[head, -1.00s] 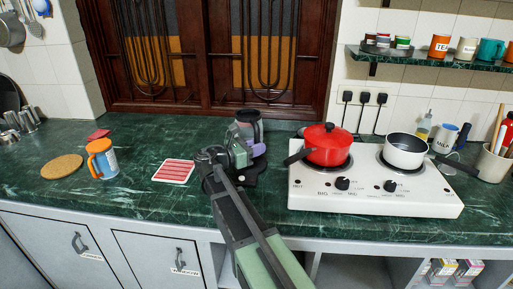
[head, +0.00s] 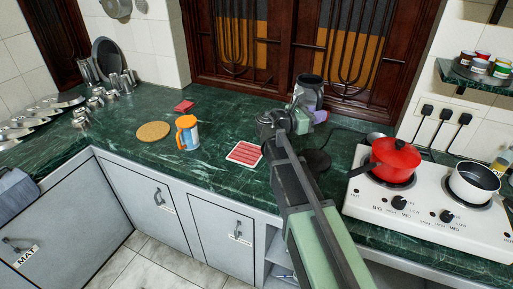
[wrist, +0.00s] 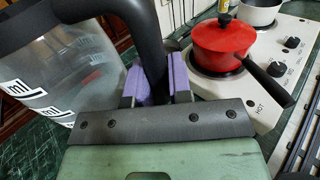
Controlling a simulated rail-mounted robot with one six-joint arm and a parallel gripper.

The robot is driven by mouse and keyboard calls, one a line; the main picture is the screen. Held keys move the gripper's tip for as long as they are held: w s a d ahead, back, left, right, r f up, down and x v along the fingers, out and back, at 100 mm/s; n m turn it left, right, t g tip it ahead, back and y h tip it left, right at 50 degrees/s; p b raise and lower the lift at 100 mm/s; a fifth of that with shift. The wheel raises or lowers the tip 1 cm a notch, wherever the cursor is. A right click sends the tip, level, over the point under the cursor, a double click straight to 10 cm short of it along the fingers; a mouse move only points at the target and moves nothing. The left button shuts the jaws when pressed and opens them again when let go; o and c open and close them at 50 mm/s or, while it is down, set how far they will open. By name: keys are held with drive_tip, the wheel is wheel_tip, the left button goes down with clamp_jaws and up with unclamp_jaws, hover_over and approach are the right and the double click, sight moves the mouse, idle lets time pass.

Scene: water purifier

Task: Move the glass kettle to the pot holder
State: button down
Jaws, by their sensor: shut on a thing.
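The glass kettle (head: 308,92) is a clear jug with a black rim and handle. My gripper (head: 317,116) is shut on its handle. The wrist view shows the purple finger pads (wrist: 158,82) around the black handle, with the clear, ml-marked body (wrist: 65,75) on the left. The kettle appears upright and raised above the counter, behind my arm; its lower part is partly hidden. A round cork mat (head: 153,131) and a red-and-white striped square pad (head: 244,153) lie to its left; I cannot tell which is the pot holder.
A black round base (head: 315,162) sits right of my arm. An orange-and-blue mug (head: 187,133) stands between the mat and pad. A white stove (head: 430,205) carries a red pot (head: 393,160) and white saucepan (head: 473,182). Metal cups (head: 97,98) stand at left.

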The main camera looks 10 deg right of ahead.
drive_tip(key=w+a+n+t+y, duration=1)
drive_tip(key=w+a+n+t, duration=0.1)
drive_tip(key=a+t, duration=0.2)
wheel_tip(320, 180, down, 21)
drive_tip(key=b, duration=2)
drive_tip(key=shift+s+a+r+b, duration=0.1)
drive_tip(key=shift+s+r+b, duration=0.05)
drive_tip(key=shift+b, duration=0.15)
drive_tip(key=shift+r, duration=0.3)
drive_tip(key=shift+f, duration=0.1)
drive_tip(key=c, duration=1.5)
unclamp_jaws()
drive_tip(key=shift+f, duration=0.15)
drive_tip(key=o, duration=0.5)
drive_tip(key=shift+c, duration=0.2)
